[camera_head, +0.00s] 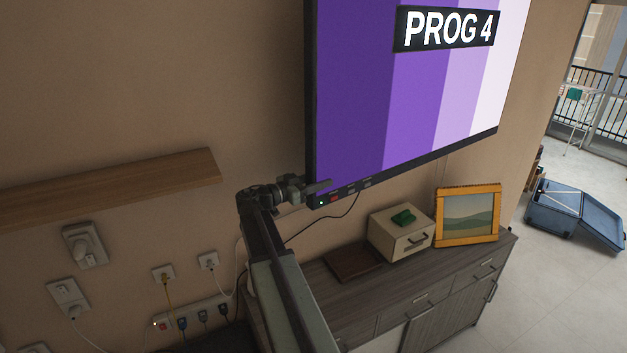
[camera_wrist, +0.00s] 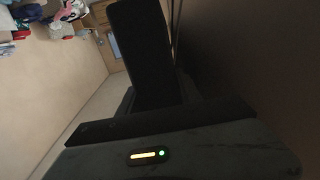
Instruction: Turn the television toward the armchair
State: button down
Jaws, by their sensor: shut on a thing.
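The television (camera_head: 410,110) hangs on the wall, its screen lit with purple stripes and "PROG 4". My gripper (camera_head: 318,188) is at its lower left corner, next to the small buttons on the bottom frame, and is shut on the frame's edge. In the wrist view a dark gripper finger (camera_wrist: 140,50) fills the upper middle, with a dark surface to its right that I cannot identify for sure. The exact contact is too small and dark to see. The armchair is not in view.
Below the television stands a grey wooden cabinet (camera_head: 420,292) with a cream box (camera_head: 401,235) and an orange-framed picture (camera_head: 468,215). A wooden shelf (camera_head: 110,188) and several sockets are on the left wall. An open blue suitcase (camera_head: 570,212) lies on the right floor.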

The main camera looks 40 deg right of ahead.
jog(key=shift+s+f, duration=0.15)
jog(key=shift+s, duration=0.15)
jog(key=c, duration=0.9)
grip_release()
jog(key=shift+s, duration=0.2)
jog(key=shift+w, duration=0.15)
jog(key=v, duration=0.7)
jog(key=shift+w+a, duration=0.15)
jog(key=shift+a, duration=0.25)
